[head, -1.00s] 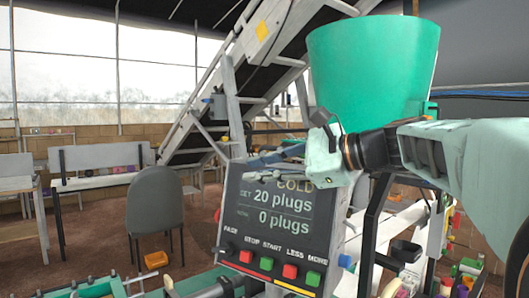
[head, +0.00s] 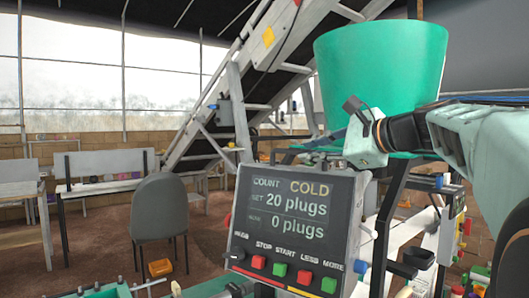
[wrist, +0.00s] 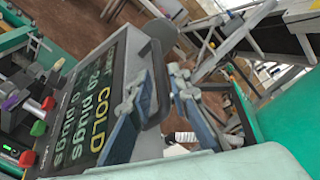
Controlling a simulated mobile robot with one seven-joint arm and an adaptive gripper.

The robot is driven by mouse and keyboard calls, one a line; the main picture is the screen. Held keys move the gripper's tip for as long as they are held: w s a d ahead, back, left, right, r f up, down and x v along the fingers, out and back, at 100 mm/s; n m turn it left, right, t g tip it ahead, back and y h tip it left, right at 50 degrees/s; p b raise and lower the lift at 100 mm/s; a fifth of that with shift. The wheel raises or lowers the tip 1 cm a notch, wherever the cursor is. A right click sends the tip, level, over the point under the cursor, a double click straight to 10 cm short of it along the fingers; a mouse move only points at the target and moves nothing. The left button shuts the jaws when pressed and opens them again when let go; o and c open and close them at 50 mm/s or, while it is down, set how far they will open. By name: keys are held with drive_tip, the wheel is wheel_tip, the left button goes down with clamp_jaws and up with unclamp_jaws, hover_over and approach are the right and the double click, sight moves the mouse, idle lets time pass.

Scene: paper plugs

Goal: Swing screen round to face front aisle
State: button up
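The screen (head: 285,222) is a grey box with a dark display reading "COLD", "20 plugs" and "0 plugs", with a row of coloured buttons below. In the head view it faces towards me, tilted slightly. My gripper (head: 330,142) is above and behind its top right corner. In the wrist view, the screen (wrist: 95,105) fills the left side, and a dark bar handle (wrist: 162,75) stands out from its edge. My open gripper (wrist: 158,105) has its two blue-grey fingers apart, with the handle seen between them. I cannot tell whether either finger touches it.
A large green tub (head: 375,80) stands behind my gripper, close to the arm. A sloping conveyor (head: 235,85) rises behind the screen. A grey chair (head: 159,210) and a bench (head: 100,178) stand at the left, with open brown floor around them.

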sight(304, 151)
drive_tip(key=shift+x, duration=2.25)
drive_tip(key=shift+c, duration=0.2)
clamp_jaws()
